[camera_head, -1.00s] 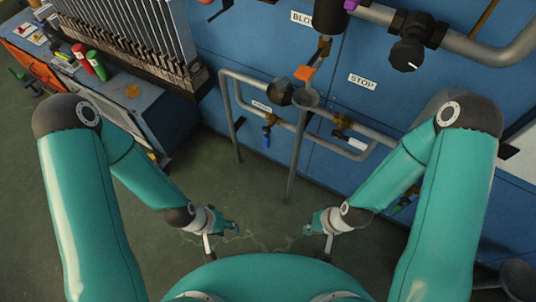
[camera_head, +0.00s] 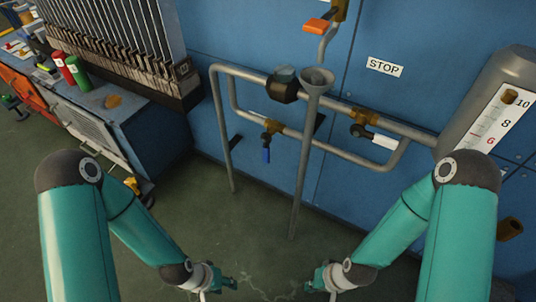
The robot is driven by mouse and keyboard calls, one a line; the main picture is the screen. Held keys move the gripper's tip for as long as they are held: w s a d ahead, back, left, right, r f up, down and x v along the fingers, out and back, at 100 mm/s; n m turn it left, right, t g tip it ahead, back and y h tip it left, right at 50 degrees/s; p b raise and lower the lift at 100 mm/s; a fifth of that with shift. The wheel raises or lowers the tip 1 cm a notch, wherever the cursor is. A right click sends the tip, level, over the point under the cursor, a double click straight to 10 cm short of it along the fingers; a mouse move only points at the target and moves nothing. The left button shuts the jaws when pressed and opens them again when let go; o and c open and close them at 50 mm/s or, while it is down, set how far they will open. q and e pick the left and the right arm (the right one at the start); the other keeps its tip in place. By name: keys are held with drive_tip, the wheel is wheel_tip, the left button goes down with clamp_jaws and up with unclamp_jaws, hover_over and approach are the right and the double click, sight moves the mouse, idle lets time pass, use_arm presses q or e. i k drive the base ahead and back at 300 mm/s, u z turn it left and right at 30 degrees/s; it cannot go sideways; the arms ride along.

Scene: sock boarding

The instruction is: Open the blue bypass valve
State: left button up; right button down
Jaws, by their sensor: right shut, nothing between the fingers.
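The bypass valve has a brass body (camera_head: 272,127) on the lower grey pipe and a small blue lever handle (camera_head: 266,155). The handle hangs straight down, across the run of the pipe. My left gripper (camera_head: 230,284) is low in the picture, below the valve and apart from it; its fingers are too small to tell open from shut. My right gripper (camera_head: 311,284) is shut and empty, low in the picture, to the right of the left one. Neither gripper touches anything.
A white-handled valve (camera_head: 380,139) and an orange-handled valve (camera_head: 317,26) sit on nearby pipes. A funnel (camera_head: 317,77) on an upright pipe stands right of the blue handle. A bench (camera_head: 100,125) is at left. The floor before the pipes is clear.

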sight(266, 138)
drive_tip(key=z, duration=0.15)
drive_tip(key=k, duration=1.25)
drive_tip(key=u, duration=0.75)
drive_tip(key=i, duration=1.05)
drive_tip(key=u, duration=0.05)
